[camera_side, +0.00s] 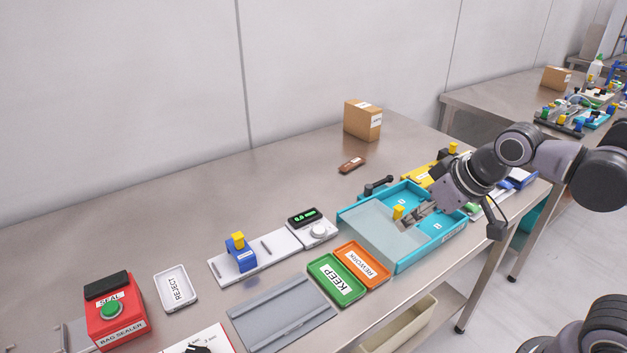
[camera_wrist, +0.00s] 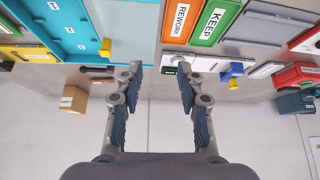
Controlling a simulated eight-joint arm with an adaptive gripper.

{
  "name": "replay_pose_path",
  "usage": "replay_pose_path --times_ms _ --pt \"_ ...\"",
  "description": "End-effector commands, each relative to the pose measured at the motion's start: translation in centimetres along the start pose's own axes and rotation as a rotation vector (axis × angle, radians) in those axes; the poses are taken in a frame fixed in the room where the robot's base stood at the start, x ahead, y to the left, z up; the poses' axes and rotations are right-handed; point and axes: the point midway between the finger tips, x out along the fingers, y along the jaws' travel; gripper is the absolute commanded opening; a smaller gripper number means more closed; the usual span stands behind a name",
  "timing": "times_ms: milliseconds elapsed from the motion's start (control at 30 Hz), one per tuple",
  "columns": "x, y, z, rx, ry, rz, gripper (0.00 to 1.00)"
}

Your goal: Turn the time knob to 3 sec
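The time knob (camera_side: 197,349) is a black knob on a white, red-edged panel (camera_side: 212,335) with "sec" lettering, cut off by the bottom edge of the side view. Its pointer setting is too small and cropped to read. A white, red-edged panel (camera_wrist: 308,40) is partly visible at the right edge of the wrist view, with no knob in sight there. My gripper (camera_wrist: 160,70) is open and empty, its fingers wide apart. In the side view my gripper (camera_side: 418,213) is over the blue tray, far to the right of the knob panel.
The blue tray (camera_side: 401,266) has a yellow handle (camera_side: 398,212). Between it and the knob panel lie the green KEEP tray (camera_side: 320,265), orange REWORK tray (camera_side: 349,249) and a grey plate (camera_side: 280,318). The red bag sealer (camera_side: 114,325) stands left of the panel.

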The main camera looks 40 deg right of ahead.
Motion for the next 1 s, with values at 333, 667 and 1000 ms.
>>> replay_pose_path --times_ms 333,667,1000 --pt "0.2 -9.6 -8.2 -0.193 -0.168 -0.104 0.38" --pt "2.1 -21.3 -11.8 -0.384 -0.322 -0.166 0.38" --pt "4.7 -34.5 -10.2 -0.589 -0.469 -0.193 0.38"
